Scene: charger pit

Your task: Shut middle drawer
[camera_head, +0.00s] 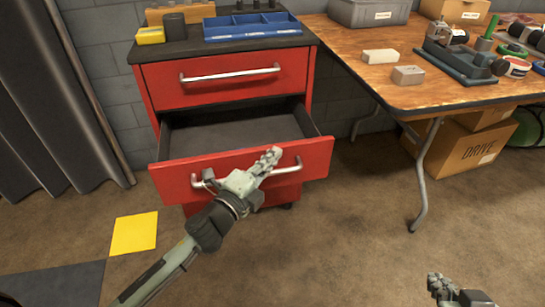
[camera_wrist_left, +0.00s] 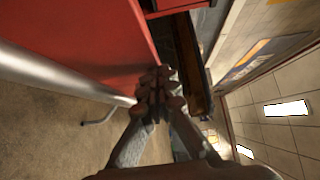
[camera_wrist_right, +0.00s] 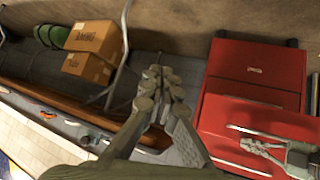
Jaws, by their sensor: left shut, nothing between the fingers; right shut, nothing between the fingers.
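The red cabinet has its middle drawer (camera_head: 245,168) pulled far out, showing an empty dark inside. The top drawer (camera_head: 220,77) above it is shut. My left gripper (camera_head: 272,155) is shut and empty in front of the middle drawer's face, over its silver handle (camera_head: 286,168); I cannot tell whether it touches. In the left wrist view the gripper (camera_wrist_left: 157,75) is close beside the red drawer face (camera_wrist_left: 90,40). My right gripper (camera_head: 434,281) is low at the right, away from the cabinet; it shows shut in the right wrist view (camera_wrist_right: 160,75).
A wooden table (camera_head: 410,85) with tools and blocks stands right of the cabinet, its metal leg (camera_head: 423,175) on the floor. A cardboard box (camera_head: 465,150) sits under it. A blue tray (camera_head: 252,27) is on the cabinet top. The floor between the drawer and my right gripper is clear.

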